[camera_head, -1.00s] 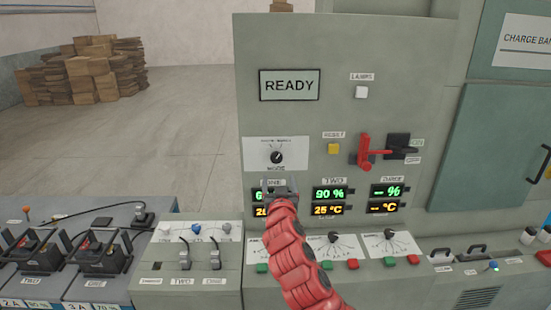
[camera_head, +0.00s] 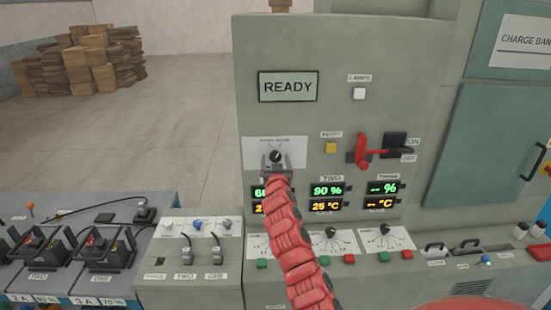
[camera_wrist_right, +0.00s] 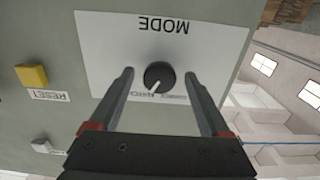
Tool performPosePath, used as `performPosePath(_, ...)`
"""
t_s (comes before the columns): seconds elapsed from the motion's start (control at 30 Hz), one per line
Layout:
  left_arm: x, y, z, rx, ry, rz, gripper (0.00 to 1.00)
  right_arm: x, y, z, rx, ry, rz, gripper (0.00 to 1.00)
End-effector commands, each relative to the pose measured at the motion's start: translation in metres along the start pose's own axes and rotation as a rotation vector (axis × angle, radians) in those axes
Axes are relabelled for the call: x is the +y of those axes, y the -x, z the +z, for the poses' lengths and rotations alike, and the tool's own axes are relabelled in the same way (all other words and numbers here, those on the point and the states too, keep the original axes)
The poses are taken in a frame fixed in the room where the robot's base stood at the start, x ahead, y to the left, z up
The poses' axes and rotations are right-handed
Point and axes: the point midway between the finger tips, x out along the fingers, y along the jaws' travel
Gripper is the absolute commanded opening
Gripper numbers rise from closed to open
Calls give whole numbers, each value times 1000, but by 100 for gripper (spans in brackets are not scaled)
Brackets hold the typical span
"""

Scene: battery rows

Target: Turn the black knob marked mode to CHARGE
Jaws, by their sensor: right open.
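The black mode knob (camera_head: 275,156) sits on a white label plate on the grey upright panel, below the READY display. It also shows in the right wrist view (camera_wrist_right: 159,76), with its plate upside down, the word MODE above it and a white pointer line toward the small lettering. That lettering is too small to read surely. My right gripper (camera_head: 276,160) is in front of the plate at the knob. In the wrist view its two fingers (camera_wrist_right: 163,77) are open, one on each side of the knob, with gaps between. My left gripper is not in view.
A yellow reset button (camera_head: 331,148), a red lever (camera_head: 363,150) and a white lamps button (camera_head: 359,94) are right of the knob. Lit number displays (camera_head: 327,190) are below it. A lower console (camera_head: 190,268) with switches runs along the front.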

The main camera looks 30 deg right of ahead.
Motion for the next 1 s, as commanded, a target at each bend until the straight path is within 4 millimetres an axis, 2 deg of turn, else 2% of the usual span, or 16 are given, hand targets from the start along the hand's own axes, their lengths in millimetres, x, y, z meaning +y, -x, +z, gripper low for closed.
performPosePath(0.4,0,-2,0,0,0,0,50,0,-4,1,-1,0,0,81)
performPosePath(0.83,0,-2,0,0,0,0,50,0,-4,0,-1,-1,0,3)
performPosePath(0.87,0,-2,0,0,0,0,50,0,-4,0,-1,-1,0,0)
performPosePath(1.0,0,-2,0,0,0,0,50,0,-4,0,-1,3,0,0)
